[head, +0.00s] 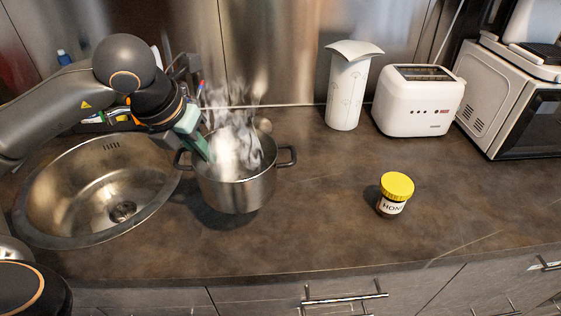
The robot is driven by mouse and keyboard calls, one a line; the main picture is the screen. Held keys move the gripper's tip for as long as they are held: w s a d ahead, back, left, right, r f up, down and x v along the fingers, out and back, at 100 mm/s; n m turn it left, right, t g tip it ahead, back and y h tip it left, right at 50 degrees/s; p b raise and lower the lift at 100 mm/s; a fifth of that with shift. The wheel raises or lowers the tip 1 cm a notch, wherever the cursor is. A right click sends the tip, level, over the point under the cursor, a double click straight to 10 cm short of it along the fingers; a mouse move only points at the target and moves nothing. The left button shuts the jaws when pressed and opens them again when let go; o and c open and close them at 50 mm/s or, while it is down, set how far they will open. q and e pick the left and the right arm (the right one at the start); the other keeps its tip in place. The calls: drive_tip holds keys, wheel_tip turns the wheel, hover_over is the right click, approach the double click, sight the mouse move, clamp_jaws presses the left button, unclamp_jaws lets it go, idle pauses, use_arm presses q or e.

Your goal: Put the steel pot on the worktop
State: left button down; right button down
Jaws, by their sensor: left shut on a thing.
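The steel pot (237,192) is upright at the left centre of the head view, just right of the sink, with white steam rising from it. It has a dark handle on each side. My left gripper (203,148) comes in from the upper left and is shut on the pot at its left rim, near the left handle. A dark shadow lies on the worktop (310,225) below and left of the pot. I cannot tell whether the pot's base touches the worktop. My right gripper is not in view.
A round steel sink (65,200) is set into the worktop at the left. A honey jar (395,194) with a yellow lid stands to the right. A white canister (346,90), toaster (416,101) and microwave (490,101) stand behind. The worktop between pot and jar is clear.

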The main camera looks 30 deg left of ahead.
sight(239, 138)
use_arm(q)
drive_tip(key=shift+w+r, duration=0.1)
drive_tip(key=shift+w, duration=0.15)
drive_tip(key=w+d+f, duration=0.1)
drive_tip(key=w, duration=0.1)
drive_tip(key=w+d+f+p, duration=0.1)
drive_tip(key=w, duration=0.2)
drive_tip(key=w+f+p, duration=0.1)
drive_tip(key=w, duration=0.1)
drive_tip(key=shift+w+d+f, duration=0.15)
drive_tip(key=shift+w+d, duration=0.15)
drive_tip(key=shift+d, duration=0.1)
drive_tip(key=x, duration=0.3)
drive_tip(key=d+p+x, duration=0.1)
drive_tip(key=x, duration=0.3)
drive_tip(key=w+x, duration=0.1)
drive_tip(key=x, duration=0.2)
drive_tip(key=shift+w+d+f, duration=0.15)
drive_tip(key=shift+w+d, duration=0.05)
drive_tip(key=shift+d, duration=0.05)
drive_tip(key=shift+f, duration=0.15)
